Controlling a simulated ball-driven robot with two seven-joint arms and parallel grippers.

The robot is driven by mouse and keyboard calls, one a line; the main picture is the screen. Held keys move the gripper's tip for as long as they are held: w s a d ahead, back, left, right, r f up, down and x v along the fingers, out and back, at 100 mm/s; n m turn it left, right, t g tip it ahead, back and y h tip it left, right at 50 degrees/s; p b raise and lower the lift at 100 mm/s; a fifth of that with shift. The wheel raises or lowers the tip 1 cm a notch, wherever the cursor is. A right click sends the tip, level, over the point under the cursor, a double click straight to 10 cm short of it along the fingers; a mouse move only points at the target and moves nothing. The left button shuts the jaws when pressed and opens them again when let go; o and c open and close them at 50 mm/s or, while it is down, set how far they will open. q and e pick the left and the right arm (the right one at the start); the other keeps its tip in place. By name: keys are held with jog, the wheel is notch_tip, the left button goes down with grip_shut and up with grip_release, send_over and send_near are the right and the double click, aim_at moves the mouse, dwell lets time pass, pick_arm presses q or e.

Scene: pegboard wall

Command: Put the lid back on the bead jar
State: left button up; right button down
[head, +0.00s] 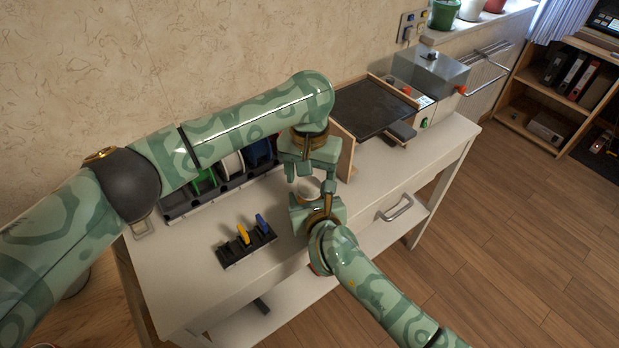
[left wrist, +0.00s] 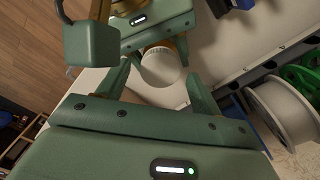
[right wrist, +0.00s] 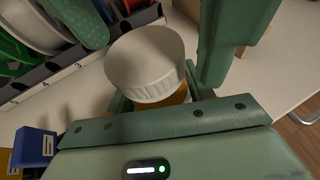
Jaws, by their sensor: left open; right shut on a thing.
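A white ribbed lid (right wrist: 146,62) sits over the top of the amber bead jar (right wrist: 183,94) in the right wrist view. I cannot tell whether it is fully seated. The white lid also shows in the left wrist view (left wrist: 160,68) and, small and partly hidden, in the head view (head: 308,188). My right gripper (head: 318,203) is shut on the jar, whose body is mostly hidden by the jaws. My left gripper (head: 310,177) is open just above, with its fingers on either side of the lid and gaps between them and it.
A black holder (head: 247,248) with yellow and blue pieces stands at the front of the white table. A rack of spools (head: 205,183) stands behind, near the wall. A dark tray (head: 372,108) and a grey metal box (head: 432,68) are to the right.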

pick_arm(q)
jog(key=shift+r, duration=1.8)
jog(key=shift+c, duration=0.4)
